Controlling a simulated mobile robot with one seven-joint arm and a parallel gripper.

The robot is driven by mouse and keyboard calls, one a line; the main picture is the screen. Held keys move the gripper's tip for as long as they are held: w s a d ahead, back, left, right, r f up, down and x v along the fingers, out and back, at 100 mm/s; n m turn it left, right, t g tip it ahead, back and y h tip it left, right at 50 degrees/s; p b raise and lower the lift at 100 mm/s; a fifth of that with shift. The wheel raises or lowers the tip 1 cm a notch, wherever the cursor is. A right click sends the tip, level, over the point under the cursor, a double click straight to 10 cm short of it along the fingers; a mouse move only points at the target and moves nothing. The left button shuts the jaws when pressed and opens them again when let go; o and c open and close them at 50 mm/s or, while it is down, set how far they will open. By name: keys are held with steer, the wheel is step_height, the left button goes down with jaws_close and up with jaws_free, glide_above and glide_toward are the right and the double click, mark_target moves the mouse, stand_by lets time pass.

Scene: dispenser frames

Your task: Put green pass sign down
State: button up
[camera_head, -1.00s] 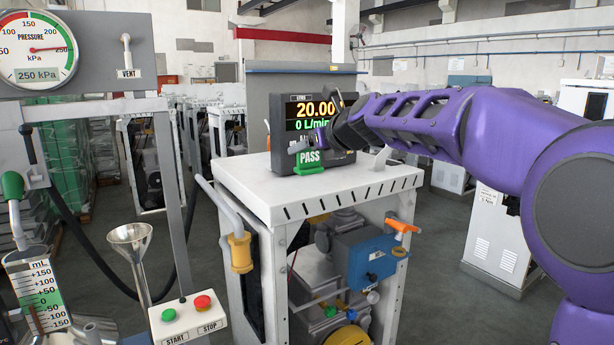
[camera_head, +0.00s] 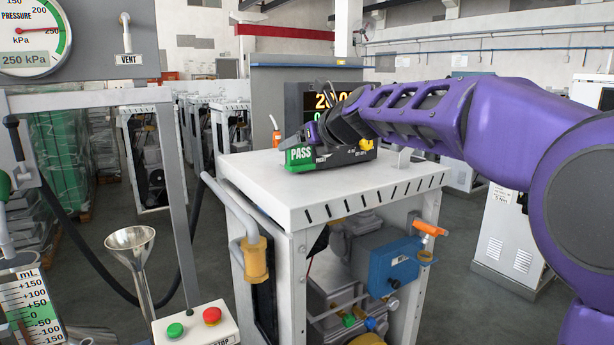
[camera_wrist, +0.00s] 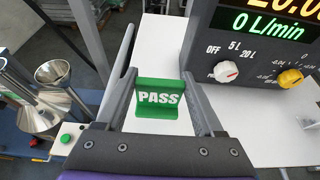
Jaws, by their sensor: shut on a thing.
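The green pass sign (camera_wrist: 158,112) is a small bent plate with white "PASS" lettering. In the wrist view it sits between the two grey fingers of my gripper (camera_wrist: 158,78), which are shut on its sides. In the head view the sign (camera_head: 300,165) is at the front left of the black display unit, low over the white cabinet top (camera_head: 262,175). I cannot tell whether its base touches the top. My purple arm reaches in from the right and hides part of the display (camera_head: 325,100).
The display unit's white knob (camera_wrist: 225,71) and yellow knob (camera_wrist: 290,78) are close right of the sign. A small orange-tipped bottle (camera_head: 276,138) stands behind it. A metal funnel (camera_head: 130,240) and a start/stop box (camera_head: 195,325) are at left. The front cabinet top is clear.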

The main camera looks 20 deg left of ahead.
mark_target(303, 165)
step_height(303, 165, down, 5)
steer(key=shift+f+b, duration=0.1)
steer(key=shift+b, duration=0.95)
steer(key=o, duration=1.4)
steer(key=b+v, duration=0.1)
steer(key=v, duration=1.1)
steer(key=shift+s, duration=0.1)
